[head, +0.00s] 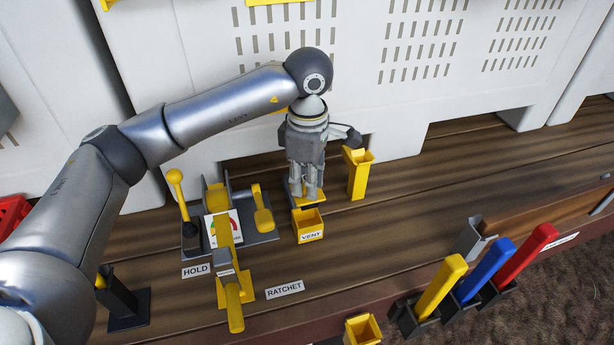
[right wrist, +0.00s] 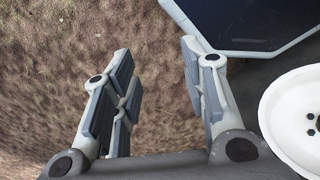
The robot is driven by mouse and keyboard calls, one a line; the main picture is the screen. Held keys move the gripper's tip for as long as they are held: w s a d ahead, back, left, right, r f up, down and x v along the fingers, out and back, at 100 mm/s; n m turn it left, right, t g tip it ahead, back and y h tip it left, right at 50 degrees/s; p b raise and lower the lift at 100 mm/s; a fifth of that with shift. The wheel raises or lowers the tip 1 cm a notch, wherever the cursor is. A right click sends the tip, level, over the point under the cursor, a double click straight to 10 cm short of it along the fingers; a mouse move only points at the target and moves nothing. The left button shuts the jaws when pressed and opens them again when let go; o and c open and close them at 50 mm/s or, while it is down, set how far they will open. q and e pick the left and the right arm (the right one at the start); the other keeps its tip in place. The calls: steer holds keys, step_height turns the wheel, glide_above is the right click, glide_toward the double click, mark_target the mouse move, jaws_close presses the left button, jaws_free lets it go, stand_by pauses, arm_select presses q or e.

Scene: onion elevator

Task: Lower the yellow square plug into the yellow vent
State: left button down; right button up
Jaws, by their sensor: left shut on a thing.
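My left gripper (head: 306,192) points down just behind the yellow vent and is shut on the yellow square plug (head: 318,203). Only small yellow parts of the plug show around the fingertips. The yellow vent (head: 310,236) is a small square box with an open top and a VENT label on its front. In the picture the plug sits directly above the vent's back rim; I cannot tell the height between them. My right gripper (right wrist: 156,52) is open and empty in the right wrist view, over brown ground.
A yellow post (head: 358,175) stands right of the left gripper. A lever panel with a gauge (head: 222,228) and yellow handles is left of the vent. Yellow, blue (head: 486,268) and red handles stand at front right. A white slotted wall (head: 340,60) rises behind.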

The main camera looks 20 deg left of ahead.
arm_select(q)
steer(key=b, duration=0.4)
steer(key=shift+f, duration=0.35)
steer(key=shift+r+b, duration=0.1)
steer(key=shift+b, duration=0.2)
steer(key=shift+s+f, duration=0.1)
steer(key=shift+f, duration=0.75)
steer(key=shift+f+b, duration=0.45)
steer(key=shift+f, duration=0.15)
steer(key=shift+f+b, duration=1.65)
arm_select(e)
step_height(320, 180, down, 9)
steer(key=s, duration=0.1)
steer(key=shift+s, duration=0.3)
steer(key=shift+a, duration=0.1)
